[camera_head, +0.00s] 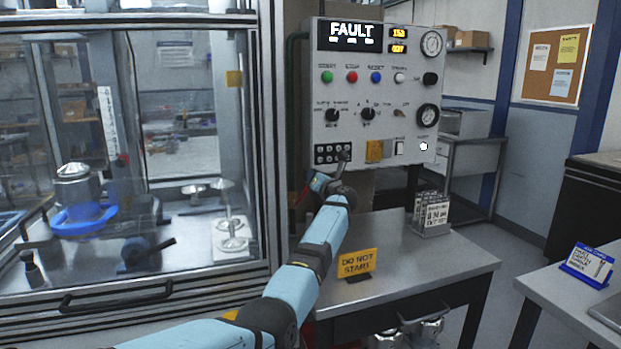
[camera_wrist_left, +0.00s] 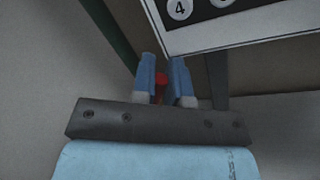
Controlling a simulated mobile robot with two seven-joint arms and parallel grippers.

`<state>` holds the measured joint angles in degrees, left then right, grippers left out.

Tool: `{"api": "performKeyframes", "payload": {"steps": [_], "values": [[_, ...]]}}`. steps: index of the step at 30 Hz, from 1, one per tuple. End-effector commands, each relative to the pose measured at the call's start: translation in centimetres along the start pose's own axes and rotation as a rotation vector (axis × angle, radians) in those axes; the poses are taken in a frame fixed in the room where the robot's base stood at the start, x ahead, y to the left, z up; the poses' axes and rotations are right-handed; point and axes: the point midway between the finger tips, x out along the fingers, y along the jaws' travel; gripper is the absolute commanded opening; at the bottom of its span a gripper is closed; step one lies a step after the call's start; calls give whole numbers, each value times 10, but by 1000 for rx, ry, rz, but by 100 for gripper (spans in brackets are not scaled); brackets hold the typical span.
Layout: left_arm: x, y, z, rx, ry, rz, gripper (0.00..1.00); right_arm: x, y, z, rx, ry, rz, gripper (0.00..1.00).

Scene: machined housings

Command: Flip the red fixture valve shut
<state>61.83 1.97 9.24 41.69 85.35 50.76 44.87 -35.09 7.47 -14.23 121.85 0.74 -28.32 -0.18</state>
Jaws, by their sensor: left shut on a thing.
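The red valve handle (camera_wrist_left: 162,80) shows as a small red piece between the two blue fingers of my left gripper (camera_wrist_left: 163,66) in the left wrist view. The gripper is shut on it, and the fingers hide most of it. In the head view my left arm reaches up to below the lower left corner of the control panel, and my left gripper (camera_head: 318,183) is small and partly hidden by my own wrist. How far the valve is turned cannot be told. My right gripper is in neither view.
The control panel (camera_head: 375,100) reads FAULT and its lower edge is close above the fingers. A green pipe (camera_head: 292,110) runs down beside it. A glass-walled cabinet (camera_head: 262,150) stands left. A yellow DO NOT START sign (camera_head: 357,263) stands on the metal table (camera_head: 440,258) below.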

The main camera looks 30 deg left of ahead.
Motion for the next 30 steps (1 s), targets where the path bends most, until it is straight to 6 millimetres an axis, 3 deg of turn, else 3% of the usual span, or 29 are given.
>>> {"api": "performKeyframes", "payload": {"steps": [16, 17, 20, 30], "values": [[-2, -5, -1, 34, -5, -2, 0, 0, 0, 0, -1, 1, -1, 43], [-2, -5, -1, 34, -5, -2, 16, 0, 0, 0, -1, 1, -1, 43], [-1, -4, -1, 33, -5, -1, 38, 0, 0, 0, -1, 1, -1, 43], [-4, -4, 0, 32, -6, -1, 38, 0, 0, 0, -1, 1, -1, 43]]}}
